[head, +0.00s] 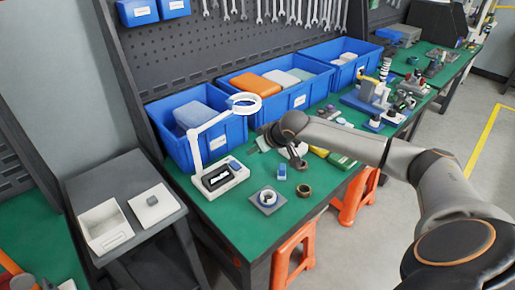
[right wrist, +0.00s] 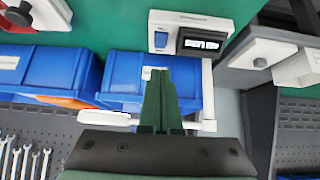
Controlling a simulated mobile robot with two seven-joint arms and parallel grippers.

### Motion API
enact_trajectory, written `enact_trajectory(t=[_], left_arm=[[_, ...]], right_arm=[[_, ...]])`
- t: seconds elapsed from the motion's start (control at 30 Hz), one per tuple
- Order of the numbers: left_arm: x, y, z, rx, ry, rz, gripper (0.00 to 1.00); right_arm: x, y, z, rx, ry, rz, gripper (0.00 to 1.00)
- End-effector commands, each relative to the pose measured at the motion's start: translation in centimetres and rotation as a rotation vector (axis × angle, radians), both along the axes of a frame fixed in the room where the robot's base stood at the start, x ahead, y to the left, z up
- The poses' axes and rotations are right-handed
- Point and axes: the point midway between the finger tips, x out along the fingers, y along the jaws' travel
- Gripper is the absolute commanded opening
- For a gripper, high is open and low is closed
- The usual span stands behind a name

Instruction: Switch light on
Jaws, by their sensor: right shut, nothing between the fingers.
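A white lamp stands on the green bench in the head view, with a ring-shaped head (head: 245,103) on a bent arm. Its base (head: 221,180) has a dark panel with a lit display and a blue switch (head: 234,165). The right wrist view also shows the base, with the blue switch (right wrist: 160,40) beside the display (right wrist: 202,44). My right gripper (head: 262,145) is to the right of the base in the head view, apart from it. In the right wrist view its green fingers (right wrist: 158,75) are shut and empty, pointing toward the base. My left gripper is not in view.
Blue bins (head: 213,126) line the back of the bench below a pegboard. A grey plate with a ring (head: 268,199), a small blue block (head: 282,172) and a dark ring (head: 304,191) lie in front. A side table with a white box (head: 104,226) is at left.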

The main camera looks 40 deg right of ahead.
Motion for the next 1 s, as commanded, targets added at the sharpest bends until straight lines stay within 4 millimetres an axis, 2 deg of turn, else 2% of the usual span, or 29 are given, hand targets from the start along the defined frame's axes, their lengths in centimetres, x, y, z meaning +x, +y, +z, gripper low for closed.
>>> enact_trajectory(t=[0.23,0.83,0.93,1.0], left_arm=[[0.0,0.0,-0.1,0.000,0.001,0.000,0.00],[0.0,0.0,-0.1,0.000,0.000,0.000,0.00],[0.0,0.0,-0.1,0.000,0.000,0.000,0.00],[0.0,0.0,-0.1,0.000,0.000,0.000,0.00]], right_arm=[[-1.5,-0.1,1.1,0.000,0.001,0.000,0.00],[-1.6,-0.1,1.2,0.001,0.001,0.001,0.00],[-2.0,1.2,0.2,-0.002,0.015,0.027,0.00],[-2.8,3.4,-1.3,-0.007,0.037,0.072,0.00]])
